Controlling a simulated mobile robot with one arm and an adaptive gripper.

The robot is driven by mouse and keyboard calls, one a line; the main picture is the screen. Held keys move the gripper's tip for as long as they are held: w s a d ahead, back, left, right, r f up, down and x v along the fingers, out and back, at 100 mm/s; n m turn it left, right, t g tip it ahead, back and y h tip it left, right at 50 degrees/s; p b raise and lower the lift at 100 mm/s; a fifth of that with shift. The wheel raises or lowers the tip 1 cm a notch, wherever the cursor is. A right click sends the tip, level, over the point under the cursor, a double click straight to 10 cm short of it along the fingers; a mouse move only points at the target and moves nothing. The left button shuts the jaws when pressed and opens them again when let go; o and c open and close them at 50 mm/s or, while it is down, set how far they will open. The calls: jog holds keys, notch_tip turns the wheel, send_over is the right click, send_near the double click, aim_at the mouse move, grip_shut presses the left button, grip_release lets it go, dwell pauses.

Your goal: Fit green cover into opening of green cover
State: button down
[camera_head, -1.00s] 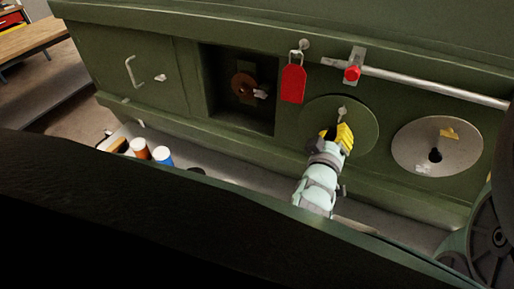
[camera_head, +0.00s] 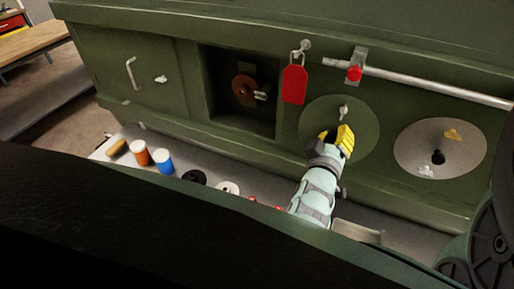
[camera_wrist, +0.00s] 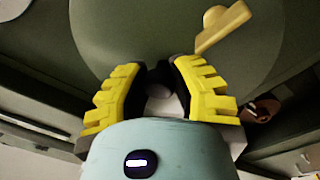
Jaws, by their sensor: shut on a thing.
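A round green cover (camera_head: 318,122) stands against the green fuselage side, right of the square dark opening. It fills the upper part of the wrist view (camera_wrist: 105,35). A small pale latch (camera_head: 343,110) sits on its upper face; in the wrist view a yellow lever (camera_wrist: 222,27) lies across it. My gripper (camera_head: 338,137) is at the cover's lower middle, its yellow fingers closed on a dark knob (camera_wrist: 160,76) at the cover's face. The fingers partly hide the knob. I cannot tell whether the cover sits flush or slightly off the panel.
The square recess (camera_head: 210,85) holds a brown disc (camera_head: 245,88). A grey round cover (camera_head: 412,148) is at right. Below, a tray (camera_head: 101,152) holds an orange (camera_head: 139,153) and a blue container (camera_head: 163,161).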

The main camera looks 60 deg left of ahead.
jog(key=shift+m+t+b, duration=0.3)
jog(key=shift+t+b, duration=0.6)
jog(key=shift+b, duration=0.65)
jog(key=shift+t+b, duration=0.35)
jog(key=shift+t, duration=0.05)
jog(key=shift+w+a+b, duration=0.3)
jog(key=shift+w+a, duration=0.05)
jog(key=shift+w, duration=0.3)
jog(key=shift+w+a+b, duration=0.25)
jog(key=shift+w+a, duration=0.1)
jog(key=shift+w, duration=0.3)
dwell(0.7)
jog(key=c, duration=0.8)
grip_release()
jog(key=shift+f, duration=0.1)
jog(key=shift+a, duration=0.1)
jog(key=shift+s+f, duration=0.1)
jog(key=shift+s, duration=0.35)
jog(key=shift+p+v, duration=0.75)
jog(key=shift+v, duration=1.4)
jog(key=shift+w, duration=0.1)
